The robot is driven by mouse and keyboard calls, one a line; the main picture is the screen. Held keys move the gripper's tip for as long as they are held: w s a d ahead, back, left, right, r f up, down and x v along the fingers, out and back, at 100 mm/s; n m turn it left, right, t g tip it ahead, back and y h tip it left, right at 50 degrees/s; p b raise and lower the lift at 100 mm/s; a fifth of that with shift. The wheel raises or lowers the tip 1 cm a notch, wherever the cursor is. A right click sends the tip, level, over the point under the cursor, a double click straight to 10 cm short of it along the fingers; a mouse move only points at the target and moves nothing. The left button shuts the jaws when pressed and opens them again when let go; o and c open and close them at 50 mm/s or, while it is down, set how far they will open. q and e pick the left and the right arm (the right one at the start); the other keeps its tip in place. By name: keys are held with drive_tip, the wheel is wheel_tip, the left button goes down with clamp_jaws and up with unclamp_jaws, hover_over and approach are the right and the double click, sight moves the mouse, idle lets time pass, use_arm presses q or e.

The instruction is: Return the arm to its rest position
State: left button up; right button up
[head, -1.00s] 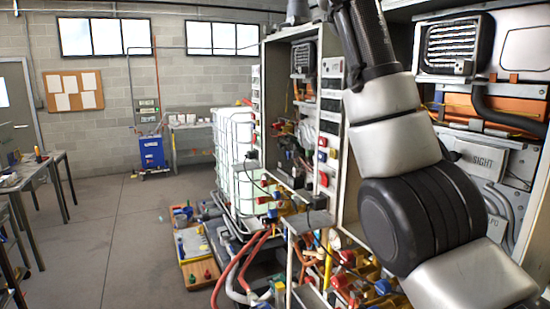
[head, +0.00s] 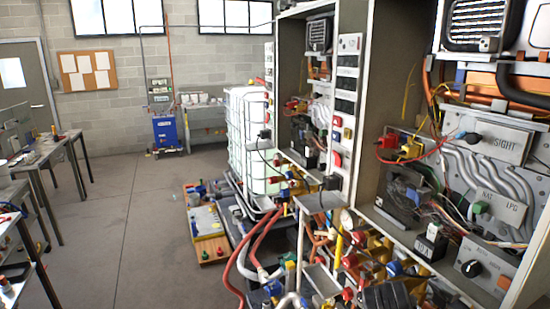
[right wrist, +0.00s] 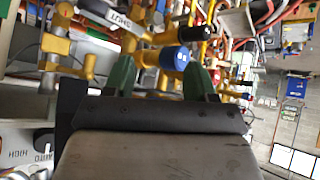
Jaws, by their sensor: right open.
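My right gripper (right wrist: 160,78) shows in the right wrist view, its two green fingers apart with nothing held between them. Behind the fingers are yellow pipe fittings and a valve with a blue cap (right wrist: 174,58); I cannot tell the exact distance, and no contact is visible. In the head view my right arm no longer crosses the heater cabinets, and its gripper is not visible there. A dark ribbed part at the bottom edge may be mine. My left gripper is in neither view.
An open heater cabinet (head: 376,160) with wires and pipes fills the right side. Valves and red hoses (head: 262,240) crowd its front. A white caged tank (head: 248,140) stands beyond. Work tables (head: 50,147) are at left. The concrete floor (head: 130,225) between is clear.

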drive_tip(key=s+a+f+n+g+y, duration=0.15)
drive_tip(key=s+f, duration=0.25)
drive_tip(key=s, duration=0.6)
drive_tip(key=s+a+f+n+g+y, duration=0.1)
drive_tip(key=s+f+n+y, duration=0.2)
drive_tip(key=s, duration=0.6)
drive_tip(key=s+a+f+n+g+y, duration=0.15)
drive_tip(key=s+f, duration=0.35)
drive_tip(key=s, duration=0.5)
wheel_tip(320, 180, down, 34)
drive_tip(key=s+b, duration=0.2)
drive_tip(key=b, duration=0.5)
drive_tip(key=s+d+f+g+b, duration=0.1)
drive_tip(key=s+f+b, duration=0.1)
drive_tip(key=s+f, duration=0.5)
drive_tip(key=s+d+f+n+g+h+b, duration=0.1)
drive_tip(key=s+f+b, duration=0.1)
drive_tip(key=s+f, duration=0.6)
wheel_tip(320, 180, down, 4)
drive_tip(key=shift+d+f, duration=0.25)
drive_tip(key=shift+d, duration=0.1)
